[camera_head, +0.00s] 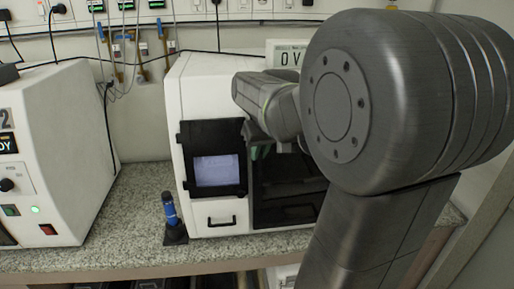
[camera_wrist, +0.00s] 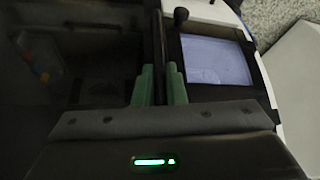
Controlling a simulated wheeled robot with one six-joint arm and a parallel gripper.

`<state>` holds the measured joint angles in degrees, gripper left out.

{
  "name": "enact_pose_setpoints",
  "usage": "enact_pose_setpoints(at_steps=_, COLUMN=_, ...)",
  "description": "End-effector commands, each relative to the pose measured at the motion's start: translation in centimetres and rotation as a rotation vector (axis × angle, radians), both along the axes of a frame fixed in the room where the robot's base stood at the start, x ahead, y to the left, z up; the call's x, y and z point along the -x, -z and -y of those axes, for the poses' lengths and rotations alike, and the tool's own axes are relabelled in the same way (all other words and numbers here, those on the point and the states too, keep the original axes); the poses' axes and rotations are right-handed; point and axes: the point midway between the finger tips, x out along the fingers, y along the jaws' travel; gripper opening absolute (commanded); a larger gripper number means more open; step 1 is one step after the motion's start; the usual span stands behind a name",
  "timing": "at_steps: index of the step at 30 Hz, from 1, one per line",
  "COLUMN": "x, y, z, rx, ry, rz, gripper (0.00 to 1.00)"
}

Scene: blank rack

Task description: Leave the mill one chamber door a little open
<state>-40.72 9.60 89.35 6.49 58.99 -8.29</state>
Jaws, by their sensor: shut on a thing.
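A white machine (camera_head: 205,95) stands on the bench with a lit screen (camera_head: 217,170) and a dark, see-through chamber door (camera_head: 290,190) to the screen's right. No name or number is readable on it; my arm hides part of its front. My gripper (camera_head: 262,150) is at the door's upper left side, next to the screen. In the wrist view, the green fingertips of my gripper (camera_wrist: 162,88) are shut on a dark upright bar (camera_wrist: 157,45), which looks like the door's handle. The screen (camera_wrist: 217,62) is just right of it. I cannot tell whether the door is ajar.
A second white machine (camera_head: 60,150), marked 2, with a green light stands at the left. A blue bottle-like thing (camera_head: 170,210) in a dark stand is close to the machine's front left corner. Speckled bench (camera_head: 125,240) is clear between them.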

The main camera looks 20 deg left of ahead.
Motion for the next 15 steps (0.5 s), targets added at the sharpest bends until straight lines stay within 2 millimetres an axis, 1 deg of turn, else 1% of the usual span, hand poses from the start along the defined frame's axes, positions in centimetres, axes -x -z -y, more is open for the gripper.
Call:
enact_pose_setpoints(at_steps=1, x=0.8, y=-0.4, z=1.0, rx=-0.006, ry=-0.028, rz=-0.002, gripper=0.00)
enact_pose_setpoints(at_steps=6, x=3.2, y=-1.0, z=3.6, rx=-0.024, ry=-0.135, rz=-0.012, gripper=0.00)
enact_pose_setpoints(at_steps=11, x=5.1, y=-1.6, z=6.2, rx=-0.038, ry=-0.223, rz=-0.018, gripper=0.00)
enact_pose_setpoints(at_steps=15, x=6.3, y=-1.9, z=7.9, rx=-0.039, ry=-0.236, rz=-0.019, gripper=0.00)
